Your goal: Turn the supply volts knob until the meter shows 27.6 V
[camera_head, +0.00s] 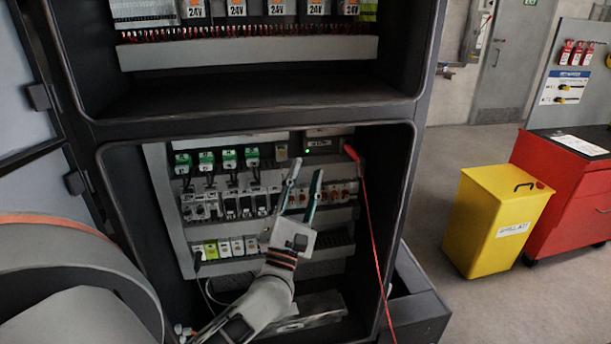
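My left gripper (305,170) is inside the lower cabinet bay, in front of the panel of rail-mounted devices. Its two fingers point up and stand apart, with nothing seen between them. A dark power supply unit (322,145) with a small green light sits on the top rail, just above the fingertips. The supply volts knob is too small to make out. A red probe (351,153) touches or nearly touches the unit's right end, and its red lead (374,240) hangs down. No meter display can be read. My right gripper is not in view.
Green-topped devices (206,160) and a row of breakers (200,207) line the panel left of the gripper. The cabinet's side walls (396,200) close the bay in. A yellow bin (490,220) and red tool cabinet (565,190) stand on the floor at right.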

